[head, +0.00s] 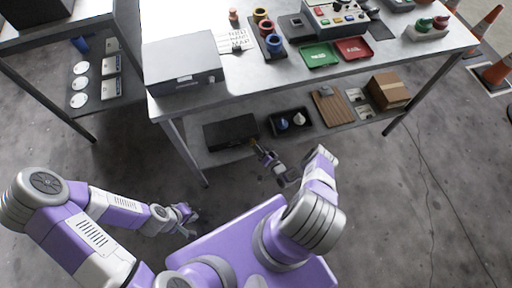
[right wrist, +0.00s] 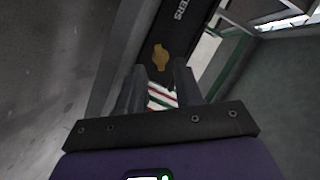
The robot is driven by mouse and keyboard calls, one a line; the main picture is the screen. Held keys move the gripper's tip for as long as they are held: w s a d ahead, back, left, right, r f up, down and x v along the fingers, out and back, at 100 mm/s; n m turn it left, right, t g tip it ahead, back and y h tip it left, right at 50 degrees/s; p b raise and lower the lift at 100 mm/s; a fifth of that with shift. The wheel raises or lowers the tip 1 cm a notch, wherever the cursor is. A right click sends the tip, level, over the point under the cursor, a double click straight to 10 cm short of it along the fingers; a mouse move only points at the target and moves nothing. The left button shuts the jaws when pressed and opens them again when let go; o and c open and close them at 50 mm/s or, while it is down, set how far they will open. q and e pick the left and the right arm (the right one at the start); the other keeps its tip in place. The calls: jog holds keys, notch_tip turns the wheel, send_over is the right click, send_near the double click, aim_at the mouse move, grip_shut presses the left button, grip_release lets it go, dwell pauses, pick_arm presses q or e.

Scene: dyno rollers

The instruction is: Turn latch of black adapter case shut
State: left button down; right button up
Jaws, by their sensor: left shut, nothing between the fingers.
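The black adapter case (head: 230,133) lies on the table's lower shelf at the left. In the right wrist view its dark front (right wrist: 183,35) carries white lettering ending in "ERS". A brass-yellow latch (right wrist: 160,57) sits on that front, its long side near upright in that picture. My right gripper (head: 257,146) is in front of the case's right end. Its two fingers (right wrist: 158,82) are apart, and the latch shows just beyond the fingertips; I cannot tell whether they touch it. My left gripper (head: 191,218) is shut and empty, low over the floor, away from the case.
On the lower shelf (head: 262,143), a black tray (head: 273,116), a wooden board (head: 332,106) and a cardboard box (head: 389,91) stand right of the case. The tabletop above holds a grey box (head: 183,60). A table leg (head: 185,152) stands left of the case.

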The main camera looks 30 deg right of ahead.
aim_at(253, 142)
jog(key=shift+b+x, duration=0.35)
jog(key=shift+x, duration=1.15)
grip_shut()
